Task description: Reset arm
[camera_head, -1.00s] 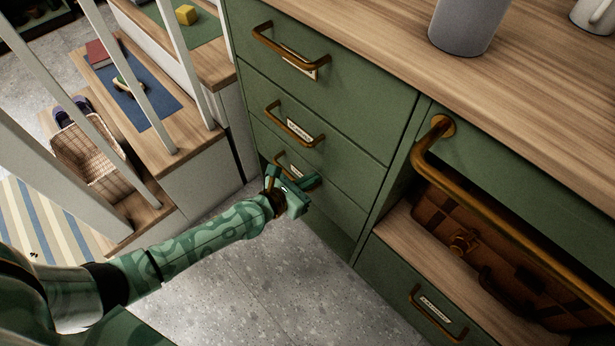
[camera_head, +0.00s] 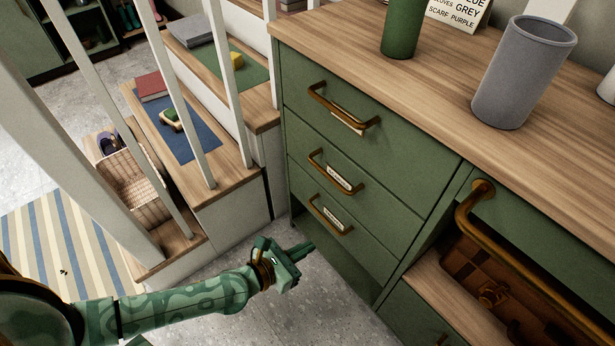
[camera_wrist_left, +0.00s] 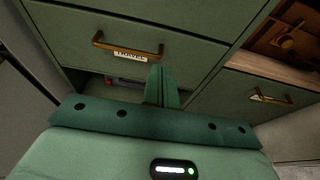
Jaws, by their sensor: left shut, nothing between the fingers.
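My left arm reaches in from the left in the head view. Its green gripper (camera_head: 298,254) is shut and empty, in front of the lower part of the green drawer cabinet (camera_head: 330,165). It looks apart from the lowest labelled drawer handle (camera_head: 328,216). In the left wrist view the shut fingers (camera_wrist_left: 160,88) stand below a drawer labelled "TRAVEL" (camera_wrist_left: 130,56) with a bronze handle. An opening below that drawer shows something grey and red inside, partly hidden. My right gripper is in neither view.
A staircase with white balusters (camera_head: 173,85) stands left, with a wicker basket (camera_head: 140,185) on a low step. A grey cup (camera_head: 522,75) and a green cylinder (camera_head: 402,28) stand on the wooden top. A bronze rail (camera_head: 505,250) crosses the right side. Floor below the gripper is clear.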

